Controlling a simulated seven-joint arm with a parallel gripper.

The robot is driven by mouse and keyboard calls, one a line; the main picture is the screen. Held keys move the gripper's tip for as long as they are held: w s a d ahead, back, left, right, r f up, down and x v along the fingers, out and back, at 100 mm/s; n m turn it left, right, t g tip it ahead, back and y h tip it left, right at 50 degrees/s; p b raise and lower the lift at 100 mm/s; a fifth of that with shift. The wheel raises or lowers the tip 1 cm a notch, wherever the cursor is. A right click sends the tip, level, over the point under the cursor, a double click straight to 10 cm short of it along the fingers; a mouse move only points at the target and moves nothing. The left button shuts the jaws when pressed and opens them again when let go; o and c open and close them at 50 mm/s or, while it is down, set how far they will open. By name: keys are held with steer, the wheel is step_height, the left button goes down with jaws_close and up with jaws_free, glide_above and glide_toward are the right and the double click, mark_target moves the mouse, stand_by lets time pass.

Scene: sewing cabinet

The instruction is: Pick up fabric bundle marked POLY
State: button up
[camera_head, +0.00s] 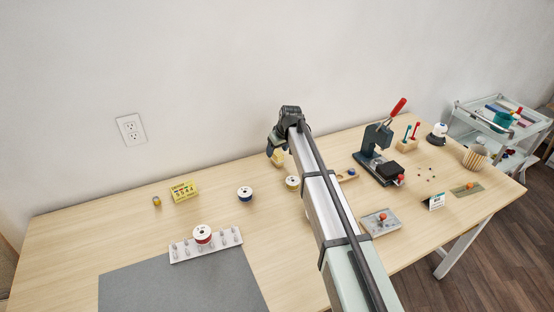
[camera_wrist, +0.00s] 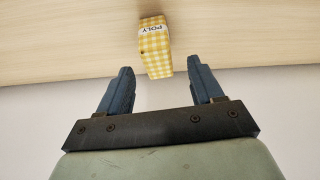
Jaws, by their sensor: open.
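The fabric bundle marked POLY (camera_wrist: 156,52) is a yellow and white checked block with a white label. In the wrist view it stands on the wooden table just beyond my open fingers, centred between them and apart from both. In the head view the bundle (camera_head: 277,158) shows as a small yellow piece beside my gripper, partly hidden by it. My gripper (camera_wrist: 161,88) is open and empty, with its two blue-grey fingers spread. In the head view my arm reaches to the back edge of the table, and the fingertips are hard to make out.
A yellow box (camera_head: 184,191) lies further left. A dark press with a red handle (camera_head: 375,140) stands to the right. The wall (camera_head: 220,80) is close behind the table (camera_head: 80,225).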

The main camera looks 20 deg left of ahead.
mark_target(277, 153)
steer(key=shift+d+x, duration=0.15)
steer(key=shift+x, duration=1.15)
steer(key=shift+d+x, duration=0.1)
steer(key=shift+x, duration=1.25)
steer(key=shift+s+f, duration=0.1)
steer(key=shift+s, duration=0.05)
steer(key=c, duration=1)
